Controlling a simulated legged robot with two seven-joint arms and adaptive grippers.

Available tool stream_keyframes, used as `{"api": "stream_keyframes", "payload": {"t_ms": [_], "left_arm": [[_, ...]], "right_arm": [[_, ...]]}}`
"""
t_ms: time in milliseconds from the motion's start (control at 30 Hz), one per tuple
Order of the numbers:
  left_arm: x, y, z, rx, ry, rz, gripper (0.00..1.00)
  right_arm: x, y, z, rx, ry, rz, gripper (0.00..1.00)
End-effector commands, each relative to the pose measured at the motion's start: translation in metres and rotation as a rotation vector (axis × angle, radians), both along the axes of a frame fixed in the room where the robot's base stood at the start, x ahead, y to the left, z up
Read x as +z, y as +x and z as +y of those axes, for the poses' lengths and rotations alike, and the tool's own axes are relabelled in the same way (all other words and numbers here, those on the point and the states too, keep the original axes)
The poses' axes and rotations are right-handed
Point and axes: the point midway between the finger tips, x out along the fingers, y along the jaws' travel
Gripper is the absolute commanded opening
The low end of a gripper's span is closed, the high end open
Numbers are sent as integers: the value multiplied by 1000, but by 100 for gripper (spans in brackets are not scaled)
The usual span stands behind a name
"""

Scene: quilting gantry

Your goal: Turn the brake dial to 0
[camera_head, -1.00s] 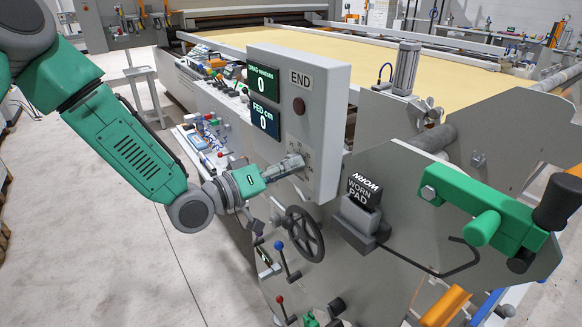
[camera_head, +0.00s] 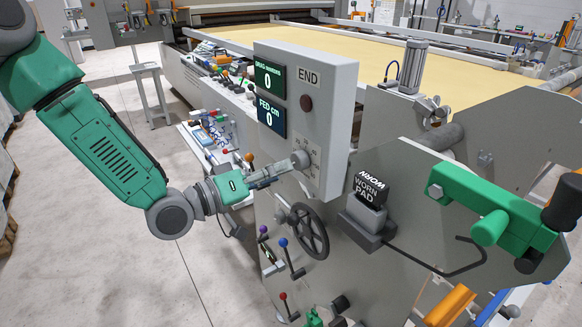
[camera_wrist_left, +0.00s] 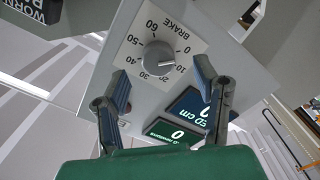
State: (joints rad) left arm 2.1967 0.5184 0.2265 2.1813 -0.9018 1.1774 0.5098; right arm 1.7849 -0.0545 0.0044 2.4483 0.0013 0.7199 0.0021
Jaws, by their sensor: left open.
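The brake dial (camera_wrist_left: 158,57) is a round grey knob on a white plate marked BRAKE, with numbers from 0 to 60 around it. Its pale pointer mark appears to face the side of the 10; the exact reading is hard to tell. In the head view the dial (camera_head: 301,159) is on the lower part of the grey control box (camera_head: 330,125). My left gripper (camera_head: 288,167) is in front of the dial. In the left wrist view its fingers (camera_wrist_left: 160,76) are open, one on each side of the knob's line, apart from it. My right gripper is not in view.
Two displays (camera_head: 270,98) reading 0 are on the box above the dial. A black handwheel (camera_head: 309,231) and coloured-knob levers (camera_head: 289,258) are below it. A WORN PAD block (camera_head: 367,195) and a green handle part (camera_head: 490,215) are to the right. Open floor is at left.

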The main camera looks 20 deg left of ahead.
Motion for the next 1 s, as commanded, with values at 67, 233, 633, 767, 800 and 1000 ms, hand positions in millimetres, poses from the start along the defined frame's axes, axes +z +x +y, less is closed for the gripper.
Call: {"api": "stream_keyframes", "payload": {"t_ms": [67,233,633,767,800,1000], "left_arm": [[0,-14,13,4,-2,1,56],[-1,-40,33,2,-3,3,56],[-2,-61,48,0,2,4,56],[-2,-61,48,0,2,4,56],[-2,-61,48,0,2,4,56],[-2,-60,49,0,0,3,56]], "right_arm": [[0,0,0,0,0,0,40],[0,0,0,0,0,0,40],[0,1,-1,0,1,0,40],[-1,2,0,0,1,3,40],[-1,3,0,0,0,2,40],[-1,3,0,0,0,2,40]]}}
